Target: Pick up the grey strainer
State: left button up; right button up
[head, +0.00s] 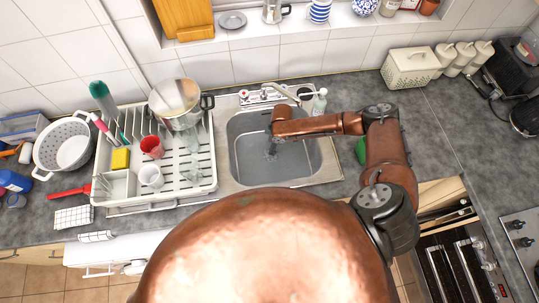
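A round, pale grey-white strainer (66,146) with holes in its wall and two side handles sits on the counter at the far left, left of the dish rack. My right arm reaches in from the right, and its wrist end is over the sink. A small dark shape below that wrist looks like my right gripper (270,154), pointing down into the basin. It is too small to tell whether its fingers are open or shut, or to separate it clearly from the drain. It is far from the strainer. My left gripper is not in view.
The white dish rack (205,187) holds a steel pot (181,104), a red cup (152,147), a white mug (150,175) and a yellow sponge (120,159). It stands between the sink (306,160) and the strainer. A faucet (287,91) rises behind the basin. A red-handled utensil (68,191) lies near the strainer.

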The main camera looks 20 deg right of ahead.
jog(key=f, duration=0.6)
jog(key=shift+w+a, duration=0.15)
jog(key=shift+a, duration=0.2)
grip_shut()
